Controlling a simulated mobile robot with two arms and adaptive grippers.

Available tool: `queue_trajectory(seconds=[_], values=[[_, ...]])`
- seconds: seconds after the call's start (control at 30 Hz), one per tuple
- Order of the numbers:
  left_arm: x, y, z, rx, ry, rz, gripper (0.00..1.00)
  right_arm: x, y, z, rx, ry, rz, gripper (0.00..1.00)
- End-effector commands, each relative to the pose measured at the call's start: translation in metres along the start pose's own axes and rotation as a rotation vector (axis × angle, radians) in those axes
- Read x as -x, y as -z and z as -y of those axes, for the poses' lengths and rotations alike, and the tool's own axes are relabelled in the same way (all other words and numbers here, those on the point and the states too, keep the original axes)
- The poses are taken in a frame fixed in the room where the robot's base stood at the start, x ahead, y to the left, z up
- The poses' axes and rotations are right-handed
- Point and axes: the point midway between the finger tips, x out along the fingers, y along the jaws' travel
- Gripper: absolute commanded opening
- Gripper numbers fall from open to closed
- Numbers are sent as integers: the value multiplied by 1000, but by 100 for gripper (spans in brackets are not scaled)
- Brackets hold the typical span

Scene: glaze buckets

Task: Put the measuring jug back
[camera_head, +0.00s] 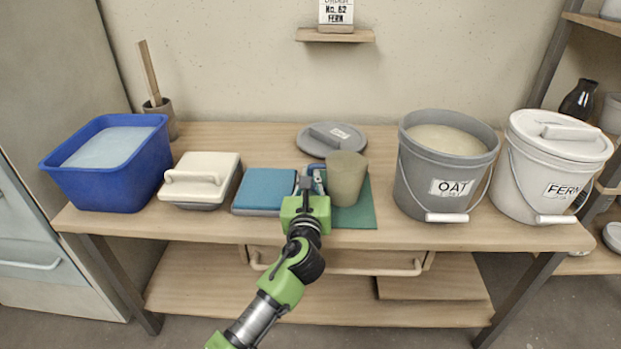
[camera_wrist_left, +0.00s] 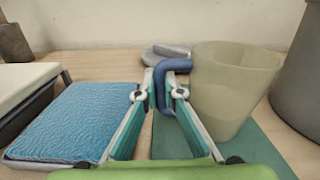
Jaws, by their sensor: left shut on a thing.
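The measuring jug (camera_head: 346,180) is a beige-olive cup with a blue handle. It is upright over the green mat (camera_head: 362,216) in the middle of the table, and seems to stand on it. My left gripper (camera_head: 312,182) is at the jug's left side, shut on the handle. In the left wrist view the fingers (camera_wrist_left: 164,95) close on the blue handle (camera_wrist_left: 160,84), with the jug body (camera_wrist_left: 232,85) just right of them. The jug's contents are hidden. My right gripper is out of view.
Left of the mat are a blue cloth-like block (camera_head: 265,190), a white-lidded box (camera_head: 205,172) and a blue tub (camera_head: 108,165). A grey lid (camera_head: 325,140) lies behind the jug. The OAT bucket (camera_head: 425,185), open, and the lidded FERN bucket (camera_head: 540,185) stand right.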

Motion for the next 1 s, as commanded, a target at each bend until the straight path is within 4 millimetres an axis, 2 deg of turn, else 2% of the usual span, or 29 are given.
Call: queue_trajectory(seconds=[0.3, 0.33, 0.4, 0.77, 0.93, 1.0], values=[[0, 0, 0, 1, 1, 3, 0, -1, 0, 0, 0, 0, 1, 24], [0, 2, 0, 0, 0, 1, 13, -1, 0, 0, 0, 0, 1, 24], [0, 1, 0, 0, -1, 0, 25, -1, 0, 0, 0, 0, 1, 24], [0, -2, 0, 1, 0, 1, 25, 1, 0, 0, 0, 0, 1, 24], [21, -2, 0, -1, 0, -2, 25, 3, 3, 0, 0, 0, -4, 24], [36, -2, 0, 1, 1, -2, 25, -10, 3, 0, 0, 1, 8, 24]])
